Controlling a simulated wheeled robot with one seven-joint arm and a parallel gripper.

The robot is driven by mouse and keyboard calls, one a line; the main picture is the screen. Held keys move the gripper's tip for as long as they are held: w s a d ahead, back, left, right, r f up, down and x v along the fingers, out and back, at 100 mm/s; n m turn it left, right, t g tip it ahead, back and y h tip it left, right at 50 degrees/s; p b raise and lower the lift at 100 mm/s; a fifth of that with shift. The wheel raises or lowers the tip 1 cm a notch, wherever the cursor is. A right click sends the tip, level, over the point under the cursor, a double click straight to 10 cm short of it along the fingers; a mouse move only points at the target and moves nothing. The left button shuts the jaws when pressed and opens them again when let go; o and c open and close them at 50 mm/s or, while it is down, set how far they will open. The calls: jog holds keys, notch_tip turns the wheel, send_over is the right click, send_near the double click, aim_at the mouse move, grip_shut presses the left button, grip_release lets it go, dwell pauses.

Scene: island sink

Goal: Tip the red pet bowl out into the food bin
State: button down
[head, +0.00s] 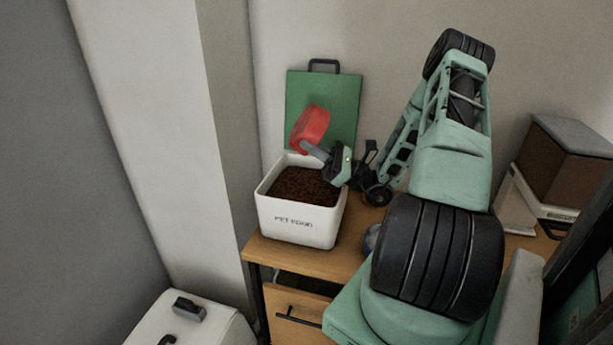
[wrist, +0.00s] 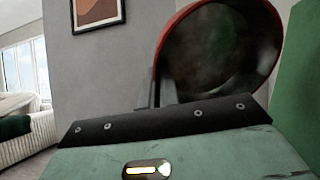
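The red pet bowl (head: 310,128) is held tilted steeply on its side above the back of the food bin in the head view. In the wrist view the bowl (wrist: 268,25) shows its dark inside, and I see no loose food there. My gripper (head: 317,152) is shut on the bowl's rim; its fingers also show in the wrist view (wrist: 157,92). The white food bin (head: 297,222), lettered on its front, stands open on the wooden counter. Dark brown food (head: 301,186) fills much of it.
A green board with a dark handle (head: 323,95) stands against the wall behind the bin. A brown and grey box (head: 566,165) is at the right. A white lidded container (head: 192,322) stands low at the front left. My arm hides part of the counter (head: 318,260).

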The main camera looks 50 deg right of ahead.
aim_at(315, 134)
jog(key=shift+s+d+r+m+t+y+p, duration=0.15)
jog(key=shift+r+t+p, duration=0.35)
jog(key=shift+r, duration=0.25)
jog(key=shift+s+d+r+m+t+y+p, duration=0.15)
jog(key=shift+r+t+p, duration=0.3)
jog(key=shift+r, duration=0.3)
dwell(2.5)
